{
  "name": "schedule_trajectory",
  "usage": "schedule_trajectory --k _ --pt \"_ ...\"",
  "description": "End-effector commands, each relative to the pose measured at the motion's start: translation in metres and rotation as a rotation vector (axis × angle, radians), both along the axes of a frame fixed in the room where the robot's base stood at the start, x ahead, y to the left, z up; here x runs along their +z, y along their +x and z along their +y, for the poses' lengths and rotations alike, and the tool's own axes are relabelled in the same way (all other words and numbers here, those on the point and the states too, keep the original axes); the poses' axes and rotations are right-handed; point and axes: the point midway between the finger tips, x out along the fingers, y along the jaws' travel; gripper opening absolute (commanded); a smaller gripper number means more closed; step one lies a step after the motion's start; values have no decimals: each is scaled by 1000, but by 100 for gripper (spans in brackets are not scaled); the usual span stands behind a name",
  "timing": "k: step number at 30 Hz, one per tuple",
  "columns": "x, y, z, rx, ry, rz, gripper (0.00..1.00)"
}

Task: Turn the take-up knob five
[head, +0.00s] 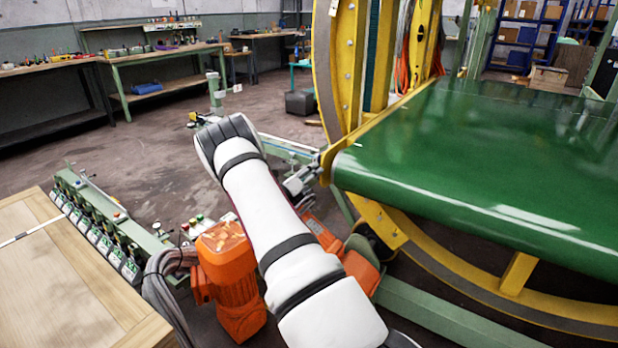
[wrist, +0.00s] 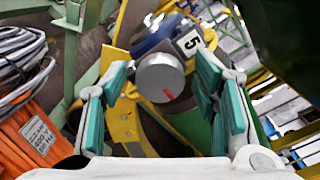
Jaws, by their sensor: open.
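The take-up knob (wrist: 160,78) is a round grey knob with a red mark in the wrist view. A plate with the number 5 (wrist: 189,42) sits just above and to its right. My gripper (wrist: 160,95) is open, with one teal-padded finger on each side of the knob in the picture. I see no finger touching the knob, and how far the fingertips are from it is hard to tell. In the head view my white arm reaches forward beside the yellow ring, and the knob cannot be made out there.
A large yellow ring frame (head: 352,60) and a green belt bed (head: 480,160) stand close on the right. An orange motor (head: 228,270) with grey cables (head: 165,285) is at the left of my arm. A green valve bank (head: 105,225) and wooden table (head: 60,280) lie further left.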

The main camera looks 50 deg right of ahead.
Motion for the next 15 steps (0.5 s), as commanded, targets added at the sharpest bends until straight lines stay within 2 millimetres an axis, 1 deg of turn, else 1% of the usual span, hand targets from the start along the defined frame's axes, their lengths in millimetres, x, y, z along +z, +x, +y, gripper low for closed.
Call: schedule_trajectory --k 5,6,8,9,12,15 --pt "0 0 0 0 0 0 55" --pt "0 0 0 0 0 0 50" --pt "0 0 0 0 0 0 37" --pt "0 0 0 0 0 0 27" --pt "0 0 0 0 0 0 6" --pt "0 0 0 -1 1 0 6"
